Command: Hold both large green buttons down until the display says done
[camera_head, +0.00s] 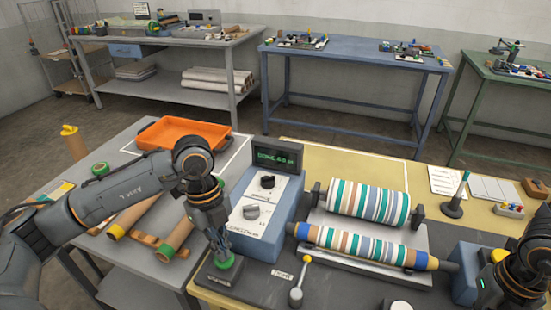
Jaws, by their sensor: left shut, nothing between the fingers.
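The display (278,157) on the blue control box shows green text that seems to read "DONE" followed by about 6.0; the last characters are unclear. My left gripper (222,250) is shut and empty, pointing down with its tips at the left green button (224,263). They seem to touch; how far the button is pressed cannot be told. That button sits on a dark base (217,277) at the bench's front left. My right gripper (522,279) is at the lower right edge, partly cut off. Its fingertips and the right green button cannot be made out.
The press has two striped rollers (368,203) right of the control box (265,230). A lever with a yellow knob (299,278) stands before it. Rolled tubes (175,238) and an orange tray (182,134) lie on the left table. A dark stand (455,203) is at right.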

